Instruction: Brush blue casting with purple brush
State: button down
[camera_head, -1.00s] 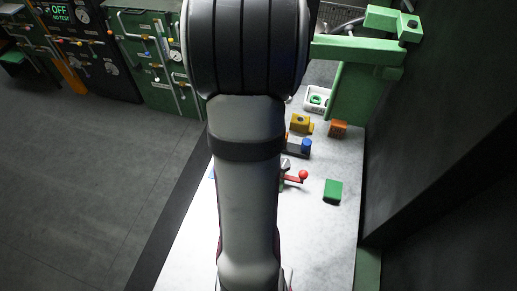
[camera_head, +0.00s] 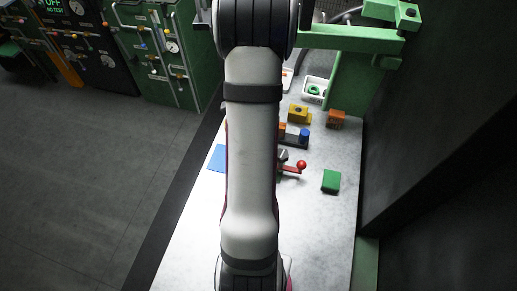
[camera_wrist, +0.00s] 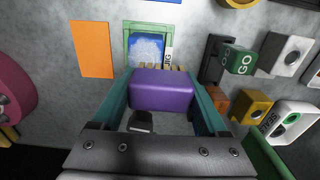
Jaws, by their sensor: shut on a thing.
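The purple brush (camera_wrist: 161,90) is a purple block held between the two teal fingers of my gripper (camera_wrist: 160,78) in the wrist view. Pale yellowish bristles show along its far edge. The blue casting (camera_wrist: 147,46) is a speckled blue and white piece in a green frame, just beyond the bristles in the wrist view. Whether the bristles touch the casting or its frame, I cannot tell. In the head view my arm hides the gripper and brush, and I cannot make out the casting there.
An orange panel (camera_wrist: 92,50) lies left of the casting. A dark fixture with a green GO block (camera_wrist: 240,60) stands to the right. In the head view, a red-ball lever (camera_head: 301,165), green block (camera_head: 331,181), yellow block (camera_head: 298,114) and white tray (camera_head: 314,88) stand right of my arm.

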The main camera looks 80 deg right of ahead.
jog(key=shift+a, duration=2.15)
jog(key=shift+w+d, duration=0.45)
jog(key=shift+d, duration=0.3)
jog(key=shift+w+d, duration=0.45)
jog(key=shift+d, duration=0.3)
jog(key=shift+w+d, duration=0.45)
jog(key=shift+d, duration=0.3)
jog(key=shift+a, duration=2.4)
jog(key=d, duration=0.5)
jog(key=shift+a, duration=2.4)
jog(key=shift+d, duration=2.35)
notch_tip(320, 180, up, 9)
jog(key=shift+f, duration=0.1)
